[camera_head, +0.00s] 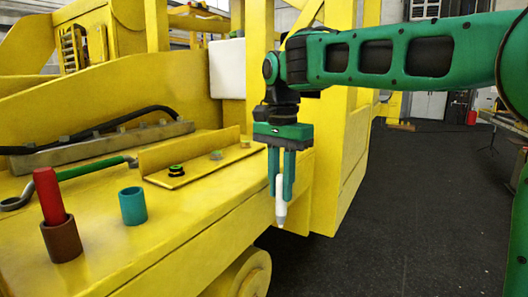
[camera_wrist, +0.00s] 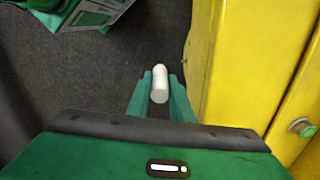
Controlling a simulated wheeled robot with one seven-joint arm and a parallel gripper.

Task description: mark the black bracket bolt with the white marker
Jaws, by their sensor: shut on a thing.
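My gripper (camera_head: 281,192) is shut on the white marker (camera_head: 281,213) and holds it upright, with its grey tip pointing down. They hang beside the yellow machine, right of its deck edge and over the dark floor. In the wrist view the marker's white end (camera_wrist: 160,82) shows between the fingers. The black bracket bolt (camera_head: 176,171) sits on the yellow angle bracket (camera_head: 200,168), left of my gripper and well apart from it. It has a green top. The bracket also carries a grey-yellow bolt (camera_head: 216,155) and a yellow bolt (camera_head: 245,143) further back.
A red marker (camera_head: 49,195) stands in a brown cup (camera_head: 62,240) on the deck. A teal cup (camera_head: 132,206) beside it looks empty. A green-handled wrench (camera_head: 92,168) and a black hose (camera_head: 100,130) lie behind. A tall yellow panel (camera_head: 345,160) stands close behind my gripper.

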